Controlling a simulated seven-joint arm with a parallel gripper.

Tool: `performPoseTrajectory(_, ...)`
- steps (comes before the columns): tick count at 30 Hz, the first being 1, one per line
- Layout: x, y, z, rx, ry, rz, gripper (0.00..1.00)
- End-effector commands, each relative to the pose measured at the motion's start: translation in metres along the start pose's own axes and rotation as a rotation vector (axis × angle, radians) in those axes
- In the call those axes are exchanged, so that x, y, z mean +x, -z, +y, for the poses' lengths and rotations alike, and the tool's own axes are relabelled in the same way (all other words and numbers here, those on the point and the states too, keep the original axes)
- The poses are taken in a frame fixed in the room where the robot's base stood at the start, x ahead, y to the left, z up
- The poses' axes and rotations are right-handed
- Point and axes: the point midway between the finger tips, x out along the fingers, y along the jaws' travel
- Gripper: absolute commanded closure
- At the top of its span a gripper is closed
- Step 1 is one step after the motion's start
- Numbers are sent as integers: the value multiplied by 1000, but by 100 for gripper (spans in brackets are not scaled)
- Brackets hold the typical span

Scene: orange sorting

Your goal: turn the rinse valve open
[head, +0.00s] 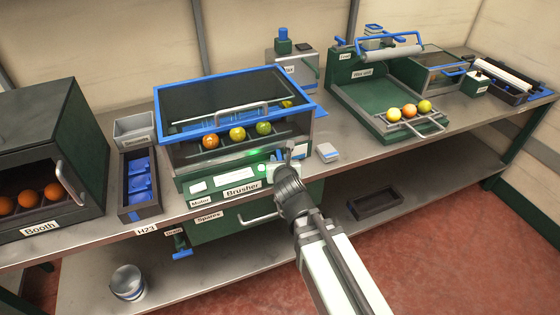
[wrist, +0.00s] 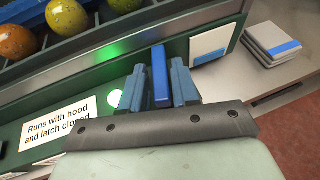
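In the wrist view a blue upright bar (wrist: 160,76), which looks like the rinse valve's lever, stands in front of the dark green front of the Brusher. No label on it is readable. My gripper (wrist: 158,84) has its two blue-grey fingers on either side of the bar. A thin gap shows beside the left finger; the right finger looks very near the bar. In the head view my gripper (head: 287,155) is at the right end of the Brusher (head: 188,172) front. The valve is not clearly visible there, partly hidden by my gripper.
The Brusher's blue-framed hood (head: 160,105) is above several fruits. A green light (head: 254,153) glows on its front. A drain valve with a blue handle (head: 182,254) is below. A green fruit tray unit (head: 345,85) stands farther right.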

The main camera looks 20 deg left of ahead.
Motion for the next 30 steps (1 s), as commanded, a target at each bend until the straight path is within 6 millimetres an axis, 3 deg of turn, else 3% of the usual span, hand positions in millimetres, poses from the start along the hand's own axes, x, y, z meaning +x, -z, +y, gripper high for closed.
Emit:
performPoseTrajectory(4,0,0,0,0,1,0,57)
performPoseTrajectory(14,-1,-3,0,0,1,0,57)
performPoseTrajectory(30,-24,-59,0,0,1,-2,57)
